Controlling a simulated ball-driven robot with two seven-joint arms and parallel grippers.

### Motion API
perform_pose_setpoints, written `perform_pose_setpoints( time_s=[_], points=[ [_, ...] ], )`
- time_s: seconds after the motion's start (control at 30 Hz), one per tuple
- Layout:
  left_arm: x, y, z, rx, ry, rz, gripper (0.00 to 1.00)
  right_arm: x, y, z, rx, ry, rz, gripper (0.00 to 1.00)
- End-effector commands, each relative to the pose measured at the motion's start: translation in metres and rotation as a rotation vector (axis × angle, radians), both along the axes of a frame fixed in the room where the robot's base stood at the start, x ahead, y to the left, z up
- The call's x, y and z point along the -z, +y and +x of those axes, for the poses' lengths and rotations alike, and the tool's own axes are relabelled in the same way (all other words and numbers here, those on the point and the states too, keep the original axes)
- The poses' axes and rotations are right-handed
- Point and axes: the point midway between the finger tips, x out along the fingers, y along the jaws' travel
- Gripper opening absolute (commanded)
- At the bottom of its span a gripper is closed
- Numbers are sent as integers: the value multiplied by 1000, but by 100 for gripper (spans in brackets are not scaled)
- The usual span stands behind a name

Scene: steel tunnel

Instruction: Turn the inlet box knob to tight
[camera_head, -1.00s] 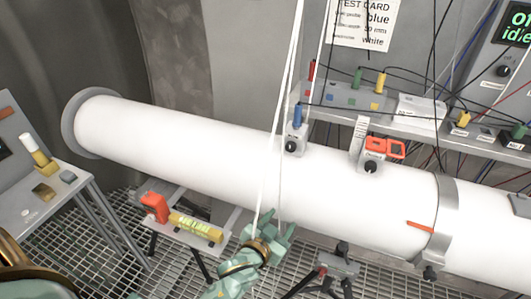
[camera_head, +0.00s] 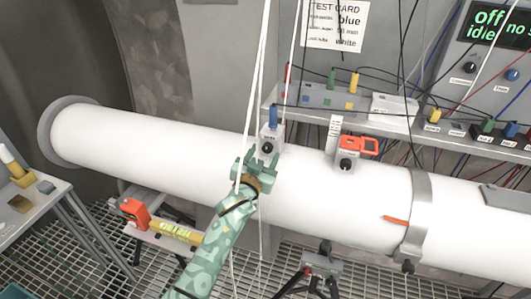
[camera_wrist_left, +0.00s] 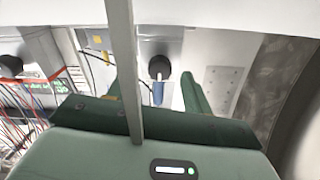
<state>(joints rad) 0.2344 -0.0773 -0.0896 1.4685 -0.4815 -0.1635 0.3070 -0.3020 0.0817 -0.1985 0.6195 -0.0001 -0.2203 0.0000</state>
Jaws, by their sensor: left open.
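A small grey box (camera_head: 274,133) with a blue plug (camera_head: 273,115) on top sits on the white pipe (camera_head: 150,147). Its label is too small to read, so I cannot confirm it is the inlet box. Its black knob (camera_wrist_left: 160,67), with a pale pointer mark, shows in the left wrist view, with the blue plug (camera_wrist_left: 158,94) below it. My left gripper (camera_head: 258,161) is open just in front of this box. In the left wrist view its green fingers (camera_wrist_left: 150,82) stand either side of the knob and plug, with no visible contact. My right gripper is out of view.
A second box with a black knob (camera_head: 346,163) and a red-orange clip (camera_head: 358,144) sits farther right on the pipe. White cords (camera_head: 257,85) hang across my left gripper. A shelf (camera_head: 300,115) with plugs runs behind. A level (camera_head: 175,231) lies in front.

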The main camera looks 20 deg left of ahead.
Motion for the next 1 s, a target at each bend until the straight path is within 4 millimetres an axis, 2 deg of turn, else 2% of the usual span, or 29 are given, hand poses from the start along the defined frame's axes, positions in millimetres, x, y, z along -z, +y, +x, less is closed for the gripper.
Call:
perform_pose_setpoints(
  time_s=[0.17,0.47,0.5,0.63,0.67,1.0],
  points=[
    [0,-1,18,0,-1,0,50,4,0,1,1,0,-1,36],
    [0,-1,21,0,0,0,50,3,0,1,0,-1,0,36],
    [0,-1,21,0,0,0,45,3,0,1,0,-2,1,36],
    [0,-1,21,0,0,0,9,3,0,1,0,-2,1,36],
    [0,-1,21,0,0,0,6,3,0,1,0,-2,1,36],
    [0,-1,21,1,0,34,6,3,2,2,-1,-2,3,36]
  ],
)
